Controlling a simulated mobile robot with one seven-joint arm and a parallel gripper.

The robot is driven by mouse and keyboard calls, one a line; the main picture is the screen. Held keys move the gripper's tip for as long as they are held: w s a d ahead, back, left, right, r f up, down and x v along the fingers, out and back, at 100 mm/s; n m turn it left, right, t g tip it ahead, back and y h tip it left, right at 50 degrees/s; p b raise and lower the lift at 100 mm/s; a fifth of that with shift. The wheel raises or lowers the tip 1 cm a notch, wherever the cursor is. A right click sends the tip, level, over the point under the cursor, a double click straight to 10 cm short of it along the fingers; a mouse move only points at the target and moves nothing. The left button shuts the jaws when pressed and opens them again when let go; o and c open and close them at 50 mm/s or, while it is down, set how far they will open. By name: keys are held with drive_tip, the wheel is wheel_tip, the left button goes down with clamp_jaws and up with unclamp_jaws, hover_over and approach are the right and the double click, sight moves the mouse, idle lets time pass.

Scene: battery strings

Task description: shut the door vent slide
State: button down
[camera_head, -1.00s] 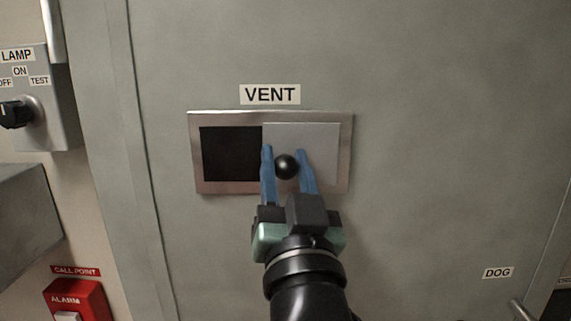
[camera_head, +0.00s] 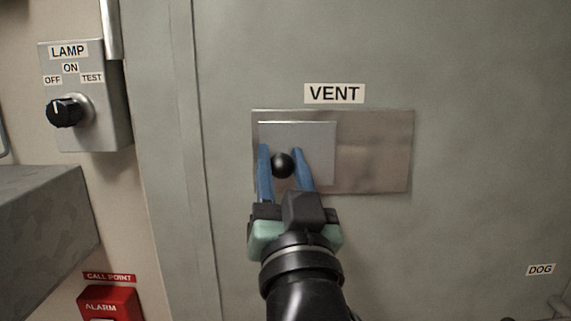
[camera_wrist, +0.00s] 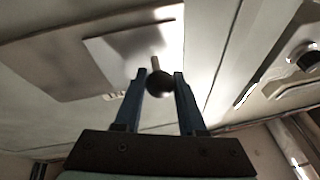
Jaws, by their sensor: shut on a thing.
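The vent slide (camera_head: 312,138) is a flat grey plate with a round black knob (camera_head: 281,165). It sits at the left end of the metal vent frame (camera_head: 375,152), under the VENT label (camera_head: 334,93). No dark opening shows; bare metal lies to the slide's right. My gripper (camera_head: 281,150) has its blue fingers on either side of the knob and is shut on it. In the wrist view the knob (camera_wrist: 160,84) sits between the fingertips, with the slide plate (camera_wrist: 120,55) behind it.
A lamp switch box (camera_head: 105,110) with a black rotary knob is on the wall at left. A grey ledge (camera_head: 45,225) juts out below it. A red alarm call point (camera_head: 110,302) is at lower left.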

drive_tip(key=c, duration=0.9)
unclamp_jaws()
drive_tip(key=shift+a, duration=0.3)
drive_tip(key=o, duration=0.4)
drive_tip(key=shift+a, duration=0.2)
drive_tip(key=shift+d, duration=0.3)
drive_tip(key=shift+s+f, duration=0.2)
drive_tip(key=shift+s, duration=0.05)
drive_tip(key=shift+p+v, duration=2.95)
drive_tip(key=shift+v, duration=3.2)
drive_tip(key=shift+a, duration=0.15)
